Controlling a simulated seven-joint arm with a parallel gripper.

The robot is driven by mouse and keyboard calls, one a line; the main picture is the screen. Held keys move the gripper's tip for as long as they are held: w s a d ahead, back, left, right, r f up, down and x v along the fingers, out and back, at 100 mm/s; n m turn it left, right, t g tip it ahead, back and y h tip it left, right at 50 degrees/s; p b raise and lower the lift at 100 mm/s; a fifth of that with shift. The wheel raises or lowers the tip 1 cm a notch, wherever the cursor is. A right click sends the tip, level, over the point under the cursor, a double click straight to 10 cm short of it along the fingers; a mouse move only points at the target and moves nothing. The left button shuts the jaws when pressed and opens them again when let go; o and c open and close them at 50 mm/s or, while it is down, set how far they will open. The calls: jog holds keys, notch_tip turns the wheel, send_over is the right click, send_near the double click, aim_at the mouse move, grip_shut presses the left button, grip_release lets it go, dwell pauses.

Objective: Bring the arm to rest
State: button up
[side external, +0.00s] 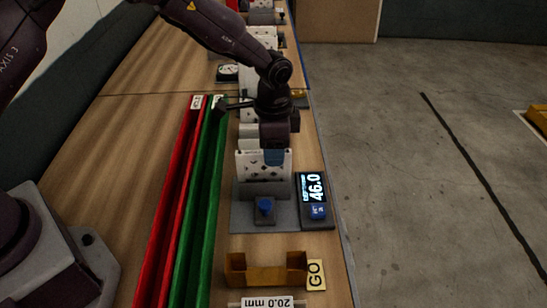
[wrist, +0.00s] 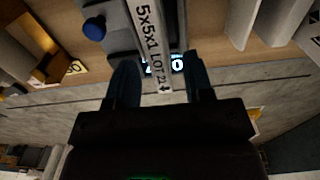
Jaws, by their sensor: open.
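My gripper (side external: 274,155) points down over a white boxed filter with a dark pattern (side external: 264,166), which stands upright in a grey fixture (side external: 243,215). In the wrist view my gripper (wrist: 161,78) has its two fingers apart. The filter's narrow edge (wrist: 151,38), printed "5x5x1 LOT", shows between them. I cannot tell whether either finger touches it. The fixture has a blue knob (side external: 265,205). A display (side external: 314,188) beside it reads 46.0.
Red (side external: 171,210) and green (side external: 203,210) channels run along the left. An orange-brown holder (side external: 265,272) with a GO label (side external: 316,275) stands in front, near a 20.0 mm label (side external: 266,303). More fixtures stand behind my gripper. The bench's right edge borders open floor.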

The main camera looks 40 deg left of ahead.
notch_tip(320, 180, up, 8)
jog(key=shift+r, duration=0.1)
jog(key=s+a+r+n, duration=0.3)
jog(key=s+r, duration=0.2)
jog(key=s, duration=0.2)
jog(key=s+a+r+n+t, duration=0.1)
jog(key=s+a+r+n, duration=0.2)
jog(key=s, duration=0.4)
notch_tip(320, 180, up, 2)
jog(key=shift+s+a+r, duration=0.1)
jog(key=shift+s+a, duration=0.05)
jog(key=shift+a, duration=0.45)
jog(key=s+a+r+n+t, duration=0.1)
jog(key=s+r, duration=0.1)
jog(key=s, duration=0.2)
jog(key=s+a+r+n+t, duration=0.1)
jog(key=s+a+t, duration=0.1)
jog(key=s, duration=0.2)
jog(key=s+a+r+n+t, duration=0.1)
jog(key=s+r, duration=0.1)
jog(key=s, duration=0.2)
jog(key=shift+a+r, duration=0.35)
jog(key=shift+r+t, duration=0.25)
jog(key=shift+t, duration=0.05)
